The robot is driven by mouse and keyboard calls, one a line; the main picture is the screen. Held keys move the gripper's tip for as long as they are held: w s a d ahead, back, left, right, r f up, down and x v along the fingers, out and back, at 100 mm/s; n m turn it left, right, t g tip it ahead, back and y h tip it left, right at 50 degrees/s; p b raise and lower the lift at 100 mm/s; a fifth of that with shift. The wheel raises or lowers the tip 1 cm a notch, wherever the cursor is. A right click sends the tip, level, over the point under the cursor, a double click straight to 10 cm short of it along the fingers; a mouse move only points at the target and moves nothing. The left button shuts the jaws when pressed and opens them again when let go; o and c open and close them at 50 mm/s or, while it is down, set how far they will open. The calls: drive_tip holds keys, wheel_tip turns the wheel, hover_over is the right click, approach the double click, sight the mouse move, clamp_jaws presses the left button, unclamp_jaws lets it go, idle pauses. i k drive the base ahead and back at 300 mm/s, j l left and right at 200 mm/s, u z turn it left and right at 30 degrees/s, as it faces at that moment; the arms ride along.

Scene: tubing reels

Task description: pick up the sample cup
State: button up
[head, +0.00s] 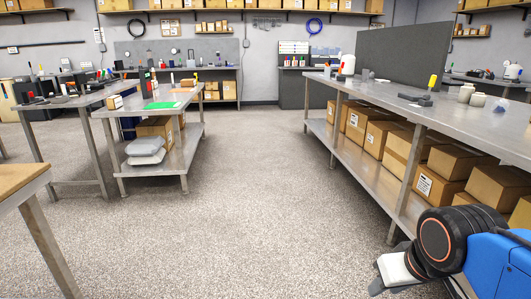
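I cannot pick out the sample cup for certain. A small pale, cup-like thing (366,74) stands on the long right bench, beside a white bottle with a red part (347,66). Two small whitish jars (466,93) stand further along the same bench, nearer to me. All are too small to tell in detail. My gripper (385,281) shows in part at the lower right, low over the floor and well away from these things. Whether it is open or shut does not show.
The long right bench (430,112) has cardboard boxes (437,187) on its lower shelf and a dark panel (401,56) on top. A yellow-handled tool (430,86) lies there. Metal tables (150,106) stand left. The floor (255,200) between is clear.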

sight(327, 69)
drive_tip(key=i, duration=4.95)
drive_tip(key=i+j+z, duration=0.2)
drive_tip(key=i, duration=0.35)
drive_tip(key=i+j+z, duration=0.15)
drive_tip(key=i, duration=0.35)
drive_tip(key=i+j+z, duration=0.2)
drive_tip(key=i, duration=0.35)
drive_tip(key=j, duration=0.15)
